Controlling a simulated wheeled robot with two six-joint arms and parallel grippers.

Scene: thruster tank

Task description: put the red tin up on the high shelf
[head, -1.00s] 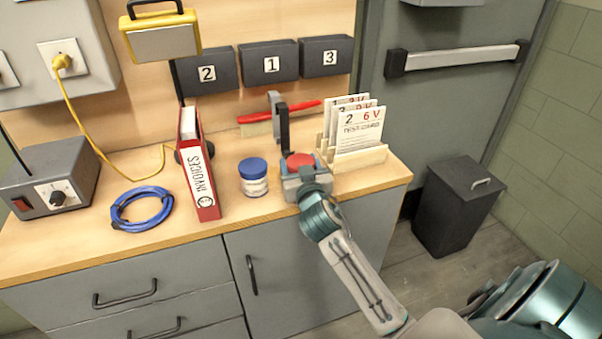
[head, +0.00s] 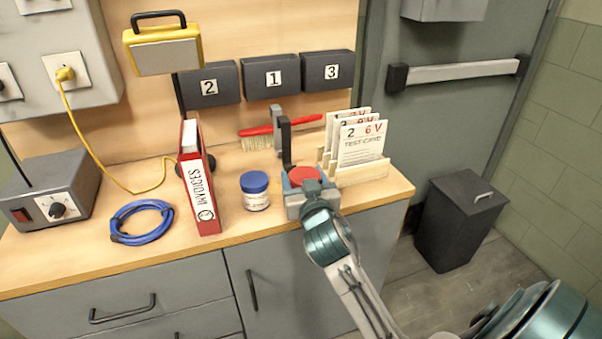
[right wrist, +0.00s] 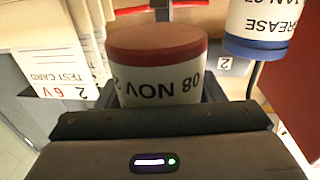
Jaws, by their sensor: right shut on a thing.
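The red tin shows its round red lid in the head view (head: 303,176), near the counter's front right. In the right wrist view the tin (right wrist: 158,65) has a red lid and a white label with a date, upside down in the picture. My right gripper (head: 305,190) is shut on it, with a finger on either side. Whether the tin touches the counter is hidden by the gripper. My left gripper is out of view. I cannot make out a high shelf.
A blue-lidded jar (head: 255,191) and a red binder (head: 198,180) stand left of the tin. A rack of test cards (head: 358,145) is close on its right, a red-handled brush (head: 262,138) behind. Numbered grey bins (head: 270,79) hang above.

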